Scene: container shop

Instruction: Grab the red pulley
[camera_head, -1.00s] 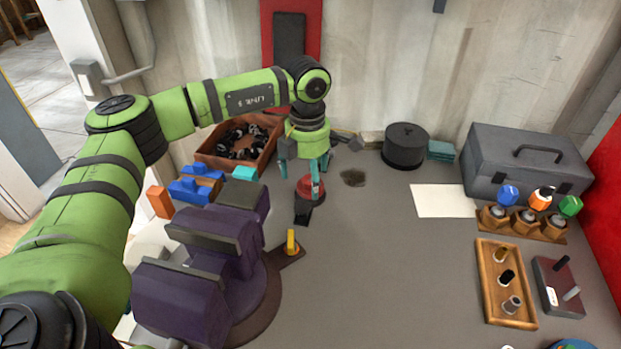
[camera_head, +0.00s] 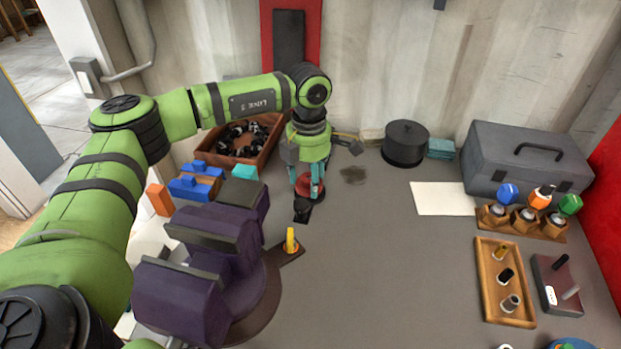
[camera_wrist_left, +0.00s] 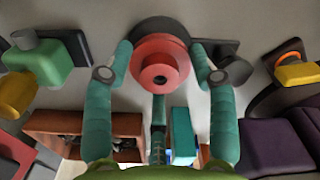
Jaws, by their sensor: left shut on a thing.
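The red pulley (camera_head: 306,184) stands on the grey bench behind the purple vise, partly hidden by my left gripper in the head view. In the left wrist view the red pulley (camera_wrist_left: 160,65) has a round stepped hub with a dark centre hole, and a dark disc lies behind it. My left gripper (camera_head: 308,190) points down at it, with its teal fingers on either side. In the left wrist view the fingertips of the left gripper (camera_wrist_left: 160,52) are shut on the pulley's sides. My right gripper is not in view.
The purple vise (camera_head: 200,272) stands in front, with a small yellow part (camera_head: 291,240) beside it. An open brown bin (camera_head: 273,146) of dark parts is behind left. A black round can (camera_head: 405,142) and a grey toolbox (camera_head: 525,155) stand at the back.

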